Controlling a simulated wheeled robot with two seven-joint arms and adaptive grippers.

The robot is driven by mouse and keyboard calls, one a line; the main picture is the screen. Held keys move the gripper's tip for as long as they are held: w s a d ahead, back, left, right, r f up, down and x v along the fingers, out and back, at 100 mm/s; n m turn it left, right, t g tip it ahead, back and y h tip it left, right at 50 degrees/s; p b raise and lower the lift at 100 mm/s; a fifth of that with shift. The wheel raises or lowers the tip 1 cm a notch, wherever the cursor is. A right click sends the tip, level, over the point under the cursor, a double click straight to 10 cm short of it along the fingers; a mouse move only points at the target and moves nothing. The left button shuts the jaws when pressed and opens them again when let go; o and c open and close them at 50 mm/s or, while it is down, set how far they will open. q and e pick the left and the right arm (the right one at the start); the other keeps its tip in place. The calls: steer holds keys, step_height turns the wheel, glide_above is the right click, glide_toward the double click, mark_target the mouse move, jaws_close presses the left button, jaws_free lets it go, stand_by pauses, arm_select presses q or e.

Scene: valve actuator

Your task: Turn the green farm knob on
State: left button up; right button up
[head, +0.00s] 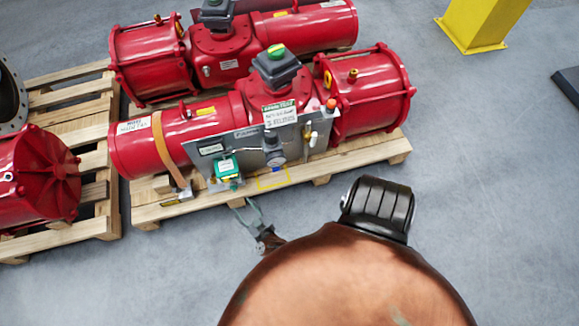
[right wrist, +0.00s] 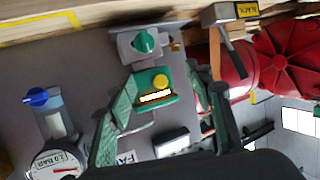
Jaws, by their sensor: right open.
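A green knob (right wrist: 145,42) sits on a grey block at the top of the right wrist view. A green box with a yellow button (right wrist: 155,87) is on the grey panel just below it; the green box (head: 228,167) also shows low on the panel in the head view. My right gripper (right wrist: 163,78) is open, its two fingers on either side of the green box in that picture, with nothing held. In the head view, my right gripper (head: 246,207) is in front of the pallet edge, below the green box. Contact with the knob is not visible. My left gripper is not in view.
The red valve actuator (head: 150,147) lies on a wooden pallet (head: 355,160). A gauge (right wrist: 57,162) and blue knob (right wrist: 37,97) are on the panel, left of the gripper. A strap buckle (right wrist: 228,14) is right of the green knob.

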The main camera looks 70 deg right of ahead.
arm_select(q)
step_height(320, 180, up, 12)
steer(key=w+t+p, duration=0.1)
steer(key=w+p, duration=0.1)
steer(key=p, duration=0.6)
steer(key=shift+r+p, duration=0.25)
steer(key=shift+p, duration=0.15)
arm_select(e)
steer(key=s+a+f+n+g+y, duration=0.1)
steer(key=s+f+n+g+y, duration=0.1)
steer(key=s, duration=0.8)
steer(key=s+a+f+n+g+y, duration=0.1)
steer(key=s+f+n+g+y, duration=0.1)
steer(key=s, duration=0.7)
steer(key=shift+s+a+f+n+y, duration=0.45)
steer(key=shift+f+y, duration=0.4)
steer(key=shift+y, duration=0.35)
steer(key=shift+d, duration=0.1)
